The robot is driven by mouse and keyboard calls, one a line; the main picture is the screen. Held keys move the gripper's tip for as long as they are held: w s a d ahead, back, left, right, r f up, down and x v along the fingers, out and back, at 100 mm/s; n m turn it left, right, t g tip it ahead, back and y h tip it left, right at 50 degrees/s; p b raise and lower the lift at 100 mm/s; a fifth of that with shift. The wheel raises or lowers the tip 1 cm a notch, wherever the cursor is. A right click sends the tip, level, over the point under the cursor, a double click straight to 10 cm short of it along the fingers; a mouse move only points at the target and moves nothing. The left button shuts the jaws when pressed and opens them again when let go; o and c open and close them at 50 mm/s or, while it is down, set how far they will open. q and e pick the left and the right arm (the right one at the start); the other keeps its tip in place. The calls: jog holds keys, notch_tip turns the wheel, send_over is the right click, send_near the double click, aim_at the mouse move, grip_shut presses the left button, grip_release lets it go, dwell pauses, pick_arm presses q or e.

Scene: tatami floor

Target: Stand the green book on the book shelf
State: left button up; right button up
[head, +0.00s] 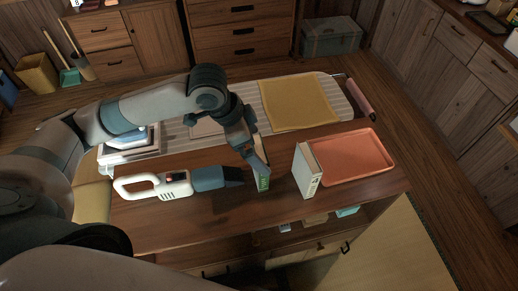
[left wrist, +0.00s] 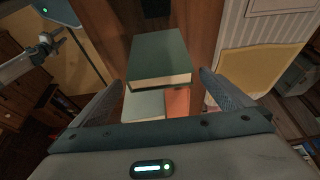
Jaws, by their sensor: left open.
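The green book (head: 263,184) stands on the wooden table top, mostly hidden behind my left gripper (head: 259,162) in the head view. In the left wrist view the green book (left wrist: 160,58) shows its dark green cover and pale page edge, between and just beyond the fingertips of my left gripper (left wrist: 160,77). The fingers are open, with a gap on each side of the book. A pale grey book (head: 307,170) stands upright to the right, apart from it. A lower shelf opening (head: 300,232) under the table top holds several small items. My right gripper is out of view.
An orange tray (head: 352,156) lies right of the pale book. A white and blue handheld vacuum (head: 180,184) lies to the left. A striped board with a yellow cloth (head: 300,101) runs along the back. The front strip of the table is clear.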

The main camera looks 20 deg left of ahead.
pick_arm(q)
jog(key=b+v, duration=0.1)
jog(key=v, duration=0.8)
jog(key=shift+r, duration=0.3)
jog(key=shift+c, duration=0.3)
